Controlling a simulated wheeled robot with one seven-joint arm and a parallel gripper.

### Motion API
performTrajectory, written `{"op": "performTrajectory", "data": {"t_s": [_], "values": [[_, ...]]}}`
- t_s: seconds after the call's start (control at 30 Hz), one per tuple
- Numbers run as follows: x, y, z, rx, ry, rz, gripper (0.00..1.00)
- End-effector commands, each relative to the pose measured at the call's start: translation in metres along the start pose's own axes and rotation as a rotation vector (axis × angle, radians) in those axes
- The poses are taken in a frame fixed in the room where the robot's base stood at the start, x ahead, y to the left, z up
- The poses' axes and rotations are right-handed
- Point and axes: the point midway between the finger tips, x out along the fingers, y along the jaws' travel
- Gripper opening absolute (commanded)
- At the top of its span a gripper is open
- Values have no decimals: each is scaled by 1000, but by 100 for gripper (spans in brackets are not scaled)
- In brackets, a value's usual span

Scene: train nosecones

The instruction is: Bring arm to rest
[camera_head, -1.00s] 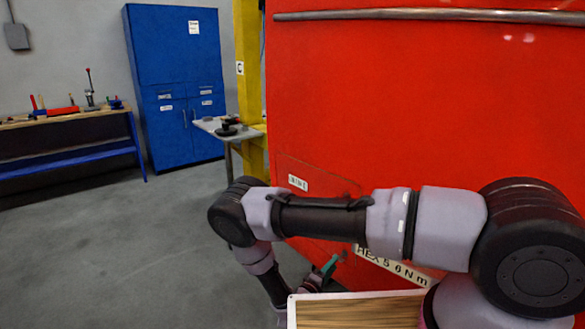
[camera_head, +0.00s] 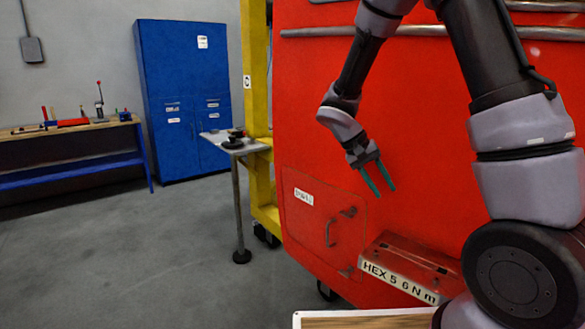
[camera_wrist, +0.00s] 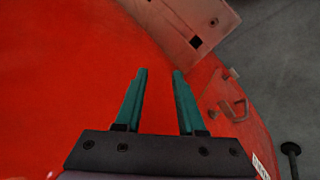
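My arm is raised and bent in front of the large red nosecone (camera_head: 430,130) in the head view. My gripper (camera_head: 381,190) hangs from it, pointing down, with two teal fingers. In the wrist view the fingers of my gripper (camera_wrist: 158,72) stand apart with nothing between them. Below it in the head view are a small red hatch with a handle (camera_head: 318,212) and a red box labelled HEX 5 6 Nm (camera_head: 405,270). The wrist view also shows the hatch (camera_wrist: 228,98) at the right, clear of the fingers.
A small side table (camera_head: 225,139) with dark round items stands beside a yellow frame (camera_head: 258,100). A blue cabinet (camera_head: 180,90) and a workbench (camera_head: 60,130) with tools stand at the back left. A wooden-topped surface (camera_head: 365,320) lies at the bottom. The grey floor (camera_head: 130,250) at left is clear.

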Motion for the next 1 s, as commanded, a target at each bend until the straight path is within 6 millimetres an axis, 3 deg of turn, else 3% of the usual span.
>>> {"op": "performTrajectory", "data": {"t_s": [0.1,0.5,0.73,1.0], "values": [[-28,34,15,55,-13,-155,39],[-108,118,79,200,113,-620,39],[-145,151,119,275,291,-818,39],[-166,166,144,317,428,-913,39]]}}
